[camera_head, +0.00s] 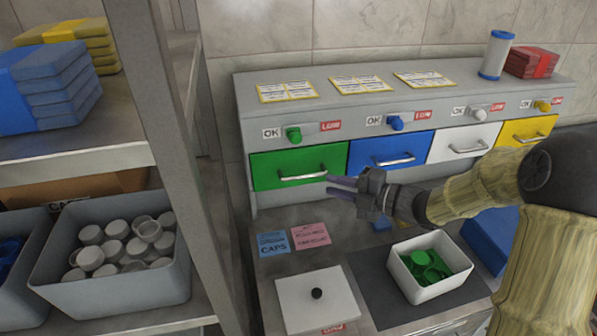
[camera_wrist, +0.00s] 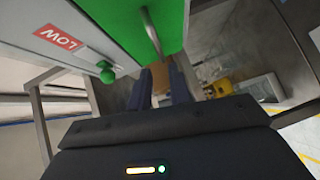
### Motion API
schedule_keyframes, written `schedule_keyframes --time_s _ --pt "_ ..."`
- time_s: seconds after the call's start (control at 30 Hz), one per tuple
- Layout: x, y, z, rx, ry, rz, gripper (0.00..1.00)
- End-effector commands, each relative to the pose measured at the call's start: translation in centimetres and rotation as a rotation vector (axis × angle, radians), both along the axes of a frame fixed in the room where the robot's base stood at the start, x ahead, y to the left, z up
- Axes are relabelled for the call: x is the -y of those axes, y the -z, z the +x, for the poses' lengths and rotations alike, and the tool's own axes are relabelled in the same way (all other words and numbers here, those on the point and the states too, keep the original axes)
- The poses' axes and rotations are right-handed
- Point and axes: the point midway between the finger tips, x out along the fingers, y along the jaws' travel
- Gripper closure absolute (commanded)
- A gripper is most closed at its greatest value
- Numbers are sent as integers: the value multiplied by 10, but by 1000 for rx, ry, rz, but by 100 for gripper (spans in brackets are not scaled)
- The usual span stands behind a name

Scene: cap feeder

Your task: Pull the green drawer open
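The green drawer (camera_head: 278,163) is the leftmost of the drawers in the grey cabinet, and its front looks flush with the others. Its silver bar handle (camera_head: 303,177) runs along the lower front. In the wrist view the green front (camera_wrist: 172,18) and the handle (camera_wrist: 152,32) show at the top. My gripper (camera_head: 333,186) is just right of the handle in the head view, in front of the cabinet. Its two fingers (camera_wrist: 160,85) stand apart with nothing between them. The handle is beyond the fingertips, not between them.
Blue (camera_head: 388,152), white (camera_head: 464,142) and yellow (camera_head: 527,131) drawers sit to the right. A green knob (camera_head: 294,134) is above the green drawer. Below stand a white bin (camera_head: 401,279) of green caps and a white lid (camera_head: 294,305). A shelf post (camera_head: 172,110) rises on the left.

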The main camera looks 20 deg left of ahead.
Motion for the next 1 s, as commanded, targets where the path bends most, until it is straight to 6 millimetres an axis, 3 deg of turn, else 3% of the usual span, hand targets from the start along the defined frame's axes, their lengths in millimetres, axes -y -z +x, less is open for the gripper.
schedule_keyframes --time_s 0.3,0.5,0.87,1.0 --pt "-56 5 12 -3 -3 1 80" --pt "-82 10 18 -1 -2 2 80" --pt "-90 13 21 -1 1 0 80" --pt "-89 13 20 -1 1 0 100"
